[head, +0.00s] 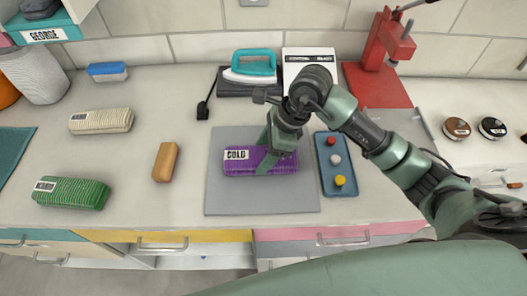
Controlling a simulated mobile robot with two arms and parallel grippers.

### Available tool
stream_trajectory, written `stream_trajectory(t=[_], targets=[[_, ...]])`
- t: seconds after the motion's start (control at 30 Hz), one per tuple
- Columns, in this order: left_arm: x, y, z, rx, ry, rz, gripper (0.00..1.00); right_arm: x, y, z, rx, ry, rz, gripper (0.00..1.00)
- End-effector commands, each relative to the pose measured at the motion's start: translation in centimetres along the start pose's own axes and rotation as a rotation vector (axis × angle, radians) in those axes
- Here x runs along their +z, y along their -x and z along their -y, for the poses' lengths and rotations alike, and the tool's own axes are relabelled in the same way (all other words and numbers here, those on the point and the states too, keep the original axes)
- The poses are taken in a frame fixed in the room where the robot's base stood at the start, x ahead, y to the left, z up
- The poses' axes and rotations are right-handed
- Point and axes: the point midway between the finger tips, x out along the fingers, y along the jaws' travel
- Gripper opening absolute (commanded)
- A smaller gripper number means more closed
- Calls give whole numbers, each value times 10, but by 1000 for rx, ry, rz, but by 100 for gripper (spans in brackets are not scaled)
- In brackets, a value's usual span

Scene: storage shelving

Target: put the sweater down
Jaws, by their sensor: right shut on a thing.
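A folded purple knitted sweater (234,168) with a white label reading "COLD" lies on or just above a grey mat (232,202) in the middle of the counter. My right gripper (275,158) reaches down over it and is shut on it. The gripper hides part of the sweater's top, and I cannot tell whether its underside touches the mat. A cream folded knit (103,121) and a green folded knit (78,193), both labelled, lie at the left. My left gripper is not in view.
A blue tray (323,172) with coloured round pieces lies right of the mat. A tan block (165,162) lies left of the mat. The counter between block and mat is clear.

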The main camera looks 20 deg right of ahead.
Motion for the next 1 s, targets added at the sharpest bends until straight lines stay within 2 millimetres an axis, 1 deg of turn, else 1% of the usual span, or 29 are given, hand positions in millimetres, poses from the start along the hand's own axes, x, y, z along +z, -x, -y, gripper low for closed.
stream_trajectory(t=[0.03,0.07,0.1,0.13,0.43,0.53,0.57,0.67,0.9,1.0], targets=[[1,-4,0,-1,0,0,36,-1,-2,0,-1,1,1,6],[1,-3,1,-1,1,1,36,-1,-3,0,-1,0,0,62],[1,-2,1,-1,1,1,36,-1,-2,0,0,0,0,74],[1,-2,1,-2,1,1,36,-1,-1,0,0,0,0,81],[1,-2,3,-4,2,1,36,0,-1,0,0,0,0,81],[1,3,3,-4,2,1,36,1,3,0,1,-1,0,81],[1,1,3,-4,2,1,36,0,4,0,-1,0,0,81],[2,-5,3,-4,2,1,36,0,18,2,-6,1,0,81],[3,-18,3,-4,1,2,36,-1,71,2,-8,2,-1,81],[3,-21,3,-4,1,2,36,-1,90,2,-6,1,-1,81]])
